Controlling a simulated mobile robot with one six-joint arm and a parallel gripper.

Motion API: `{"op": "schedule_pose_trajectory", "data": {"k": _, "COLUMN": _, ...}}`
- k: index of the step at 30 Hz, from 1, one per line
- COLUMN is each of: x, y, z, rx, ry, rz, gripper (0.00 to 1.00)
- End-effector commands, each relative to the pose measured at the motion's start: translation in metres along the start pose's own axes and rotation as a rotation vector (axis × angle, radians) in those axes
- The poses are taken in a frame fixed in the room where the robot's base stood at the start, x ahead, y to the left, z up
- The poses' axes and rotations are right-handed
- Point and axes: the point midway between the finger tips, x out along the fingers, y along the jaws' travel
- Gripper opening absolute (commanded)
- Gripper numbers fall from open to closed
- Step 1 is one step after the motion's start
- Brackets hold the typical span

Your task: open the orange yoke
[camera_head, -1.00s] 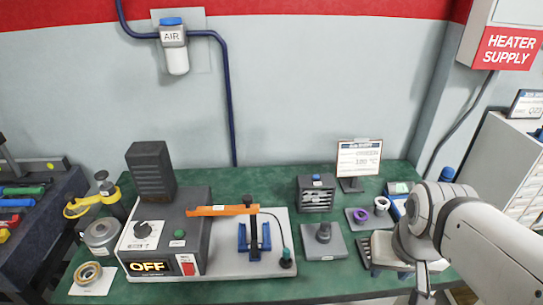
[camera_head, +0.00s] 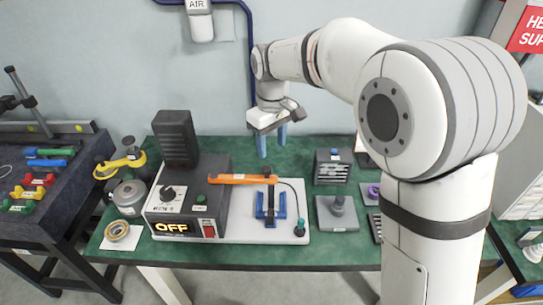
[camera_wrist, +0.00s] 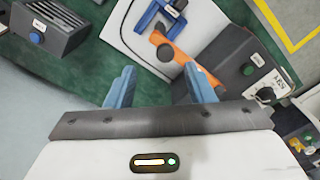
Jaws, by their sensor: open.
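The orange yoke (camera_head: 240,179) is a long flat bar lying level from the top of the dark control box (camera_head: 192,215) to a dark upright post over the blue stand (camera_head: 262,214). My gripper (camera_head: 272,147) hangs above the back of the bench, behind the yoke, with two blue fingers pointing down. In the wrist view my gripper (camera_wrist: 160,70) has its fingers wide apart with nothing between them.
A black ribbed block (camera_head: 175,138) stands behind the control box, which reads OFF. A grey finned block (camera_head: 332,167) and a grey plate with a peg (camera_head: 337,212) are to the right. A yellow-handled tool (camera_head: 120,165) stands at left. Green bench top is clear behind the stand.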

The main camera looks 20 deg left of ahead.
Motion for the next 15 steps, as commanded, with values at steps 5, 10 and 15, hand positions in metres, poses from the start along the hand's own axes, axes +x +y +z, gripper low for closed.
{"op": "schedule_pose_trajectory", "data": {"k": 5, "x": 0.01, "y": -0.007, "z": -0.014, "rx": -0.037, "ry": -0.01, "rz": -0.004, "gripper": 0.48}}
{"op": "schedule_pose_trajectory", "data": {"k": 10, "x": 0.035, "y": -0.007, "z": -0.013, "rx": -0.036, "ry": -0.011, "rz": -0.005, "gripper": 0.48}}
{"op": "schedule_pose_trajectory", "data": {"k": 15, "x": 0.062, "y": -0.007, "z": -0.012, "rx": -0.034, "ry": -0.01, "rz": -0.004, "gripper": 0.48}}
